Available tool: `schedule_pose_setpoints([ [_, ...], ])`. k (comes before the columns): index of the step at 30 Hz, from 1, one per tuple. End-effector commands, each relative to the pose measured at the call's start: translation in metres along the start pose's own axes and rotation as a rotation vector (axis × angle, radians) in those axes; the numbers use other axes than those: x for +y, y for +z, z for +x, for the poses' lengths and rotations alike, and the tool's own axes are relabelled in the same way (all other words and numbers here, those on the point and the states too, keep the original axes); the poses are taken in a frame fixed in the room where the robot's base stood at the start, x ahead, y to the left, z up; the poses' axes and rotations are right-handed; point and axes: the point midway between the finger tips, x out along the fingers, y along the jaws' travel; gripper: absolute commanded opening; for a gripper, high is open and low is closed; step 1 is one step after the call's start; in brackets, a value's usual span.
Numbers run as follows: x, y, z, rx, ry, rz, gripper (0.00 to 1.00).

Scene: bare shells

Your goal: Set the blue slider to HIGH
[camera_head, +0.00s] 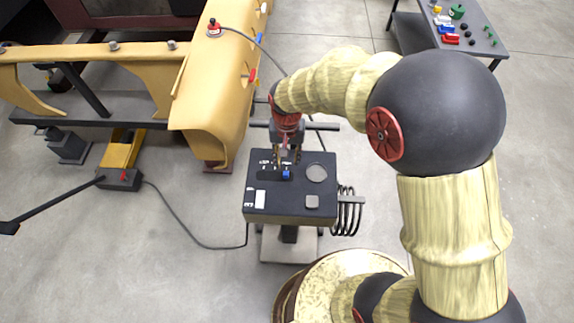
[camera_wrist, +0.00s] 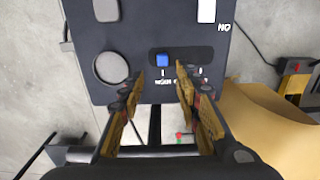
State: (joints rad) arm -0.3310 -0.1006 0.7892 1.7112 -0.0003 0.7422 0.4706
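The blue slider (camera_head: 287,174) sits near the right end of a dark slot on top of a black control box (camera_head: 262,213). In the wrist view the blue slider (camera_wrist: 162,60) is near the left end of the slot, by a small white tick. The white labels along the slot are too small to read surely. My gripper (camera_head: 286,158) is over the box's far edge, close to the slot. In the wrist view my gripper (camera_wrist: 160,77) is open, its fingertips apart. The slider shows beyond and between them, with nothing held; contact cannot be told.
The box also bears a round grey pad (camera_head: 317,173), a square grey button (camera_head: 312,201) and a white rectangle (camera_head: 260,199). A coiled cable (camera_head: 349,212) hangs at its right. A yellow car shell (camera_head: 215,95) stands left. A table (camera_head: 470,25) with small parts is far right.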

Motion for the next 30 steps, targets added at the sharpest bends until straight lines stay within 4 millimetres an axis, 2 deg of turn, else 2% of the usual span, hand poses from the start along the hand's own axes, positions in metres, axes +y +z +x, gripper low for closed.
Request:
schedule_pose_setpoints([
  [3, 0.0, -0.001, -0.019, 0.002, -0.001, 0.0, 0.33],
  [9, 0.001, 0.0, -0.034, 0.0, 0.0, 0.0, 0.33],
  [30, 0.001, 0.001, -0.035, -0.003, 0.001, -0.035, 0.33],
])
